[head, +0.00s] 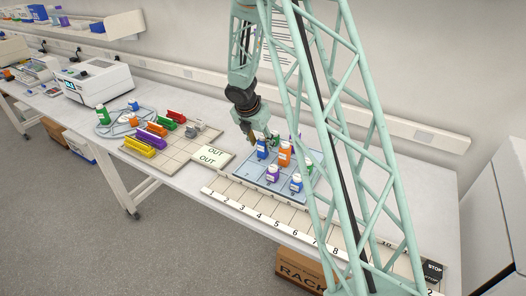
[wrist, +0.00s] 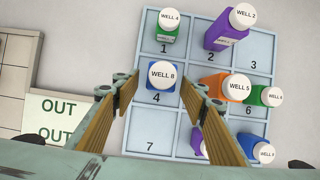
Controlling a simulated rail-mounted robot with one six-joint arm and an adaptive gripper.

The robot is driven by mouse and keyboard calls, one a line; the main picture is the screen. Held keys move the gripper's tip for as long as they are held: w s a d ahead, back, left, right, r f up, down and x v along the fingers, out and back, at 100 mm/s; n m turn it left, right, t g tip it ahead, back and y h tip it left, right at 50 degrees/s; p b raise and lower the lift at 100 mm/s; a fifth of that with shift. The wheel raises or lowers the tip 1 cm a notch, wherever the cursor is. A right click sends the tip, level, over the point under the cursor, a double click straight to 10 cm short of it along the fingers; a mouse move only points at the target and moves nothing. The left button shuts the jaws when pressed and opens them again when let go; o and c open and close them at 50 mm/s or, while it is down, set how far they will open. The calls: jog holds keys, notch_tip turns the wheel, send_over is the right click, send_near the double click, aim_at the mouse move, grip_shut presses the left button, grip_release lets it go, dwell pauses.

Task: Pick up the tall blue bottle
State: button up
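The tall blue bottle (head: 262,149) stands upright on the blue numbered tray (head: 246,180). In the wrist view the bottle (wrist: 155,99) is in square 4, with a white cap marked WELL 8. My gripper (head: 250,134) is open and empty above and just beside the bottle in the head view. In the wrist view the fingers of my gripper (wrist: 161,86) lie apart on either side of the bottle, with gaps on both sides. I cannot tell how far above it the fingertips are. A shorter blue bottle (head: 296,184) stands near the tray's front right.
An orange bottle (head: 285,155) stands close right of the tall one. Green (wrist: 169,33) and purple (wrist: 227,29) bottles are behind it, and another purple bottle (head: 273,174) in front. Square 7 is empty (wrist: 150,147). An OUT pad (head: 213,155) lies to the left.

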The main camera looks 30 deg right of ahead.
aim_at(263, 147)
jog(key=shift+x, duration=1.8)
jog(key=c, duration=0.9)
